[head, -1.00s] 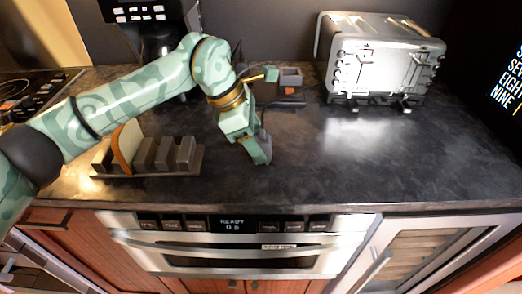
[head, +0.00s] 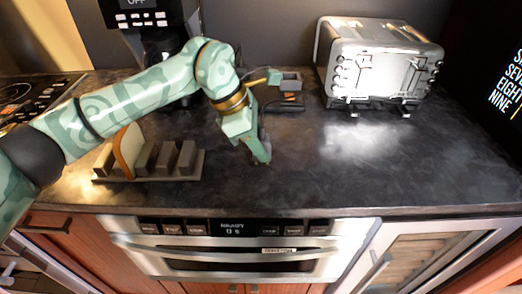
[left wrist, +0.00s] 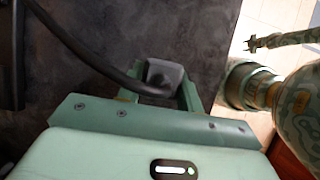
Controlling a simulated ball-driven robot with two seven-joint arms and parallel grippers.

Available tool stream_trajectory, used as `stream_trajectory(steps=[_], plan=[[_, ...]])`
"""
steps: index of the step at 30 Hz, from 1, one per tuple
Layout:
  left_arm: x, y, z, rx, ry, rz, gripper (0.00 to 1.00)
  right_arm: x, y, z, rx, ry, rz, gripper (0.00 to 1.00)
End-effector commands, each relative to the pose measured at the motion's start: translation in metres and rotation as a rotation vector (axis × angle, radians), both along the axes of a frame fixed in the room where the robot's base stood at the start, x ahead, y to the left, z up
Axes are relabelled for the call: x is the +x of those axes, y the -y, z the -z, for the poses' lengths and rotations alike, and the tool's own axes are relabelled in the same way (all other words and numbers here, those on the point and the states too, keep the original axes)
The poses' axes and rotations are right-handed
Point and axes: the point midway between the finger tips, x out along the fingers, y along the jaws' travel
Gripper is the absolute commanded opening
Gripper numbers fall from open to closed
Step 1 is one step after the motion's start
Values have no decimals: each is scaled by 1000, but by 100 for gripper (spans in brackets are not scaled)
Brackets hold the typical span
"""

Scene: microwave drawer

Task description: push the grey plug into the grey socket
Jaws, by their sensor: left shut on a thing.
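My left gripper (head: 262,152) is shut on the grey plug, low over the counter in the head view, where the fingers mostly hide the plug. In the left wrist view the grey plug (left wrist: 163,76) sits between the fingers, with a thick black cable (left wrist: 85,50) running up to the left. A small grey box, which looks like the grey socket (head: 290,79), stands farther back on the counter, up and to the right of the gripper. The plug is clear of it. My right gripper does not show in the head view.
A silver toaster oven (head: 380,62) stands at the back right. A rack (head: 150,178) with a bread slice is at the left front. A dark coffee machine (head: 160,25) stands behind my arm. The counter (head: 330,175) to the right of the gripper is clear.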

Motion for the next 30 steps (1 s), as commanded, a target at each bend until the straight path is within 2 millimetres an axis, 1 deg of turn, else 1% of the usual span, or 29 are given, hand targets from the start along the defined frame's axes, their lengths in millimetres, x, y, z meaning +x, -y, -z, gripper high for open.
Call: stream_trajectory(steps=[1,3,18,27,30], plan=[[0,0,-8,0,3,0,13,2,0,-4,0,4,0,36],[0,0,-13,0,4,-1,13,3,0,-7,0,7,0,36],[0,0,-46,0,3,-1,13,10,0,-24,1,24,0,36],[0,0,-46,0,0,0,13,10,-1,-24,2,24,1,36],[-2,-4,-44,1,-1,26,13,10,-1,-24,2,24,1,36]])
